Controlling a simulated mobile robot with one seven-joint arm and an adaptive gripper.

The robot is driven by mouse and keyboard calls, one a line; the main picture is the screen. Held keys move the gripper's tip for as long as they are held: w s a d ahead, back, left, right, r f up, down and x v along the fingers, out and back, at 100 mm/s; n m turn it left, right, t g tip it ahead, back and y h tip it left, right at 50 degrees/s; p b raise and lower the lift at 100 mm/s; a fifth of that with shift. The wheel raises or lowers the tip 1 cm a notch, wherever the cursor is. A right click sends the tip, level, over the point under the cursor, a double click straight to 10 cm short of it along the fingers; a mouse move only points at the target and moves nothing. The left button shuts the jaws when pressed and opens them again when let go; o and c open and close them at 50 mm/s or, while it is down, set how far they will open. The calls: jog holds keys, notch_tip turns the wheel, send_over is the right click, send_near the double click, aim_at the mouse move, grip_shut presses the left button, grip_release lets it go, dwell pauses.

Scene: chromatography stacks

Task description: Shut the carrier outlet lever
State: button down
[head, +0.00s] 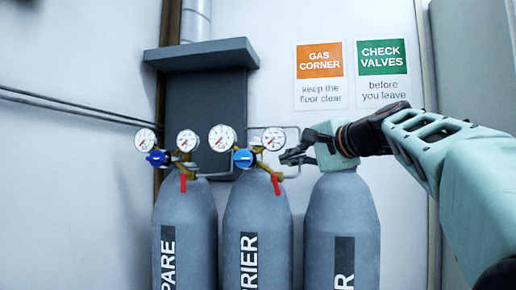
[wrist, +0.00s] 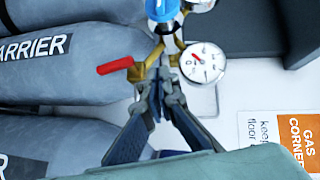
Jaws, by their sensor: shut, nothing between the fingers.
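The carrier cylinder (head: 257,215) stands in the middle of three grey cylinders; its label also shows in the wrist view (wrist: 35,46). Its red outlet lever (head: 276,184) hangs down from the brass fitting below the right gauge. In the wrist view the lever (wrist: 115,66) points left, along the cylinder. My gripper (head: 287,158) is shut and empty, just right of the fitting. In the wrist view its fingertips (wrist: 158,76) lie close beside the lever's brass end; I cannot tell whether they touch. A blue regulator knob (head: 243,158) sits left of the lever.
The spare cylinder (head: 184,220), with its own red lever (head: 183,183), stands to the left. A third cylinder (head: 340,220) stands below my wrist. Gauges, including the carrier's right gauge (wrist: 203,63), crowd the fingers. A dark shelf (head: 203,55) is on the wall behind.

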jog(key=shift+r, duration=1.55)
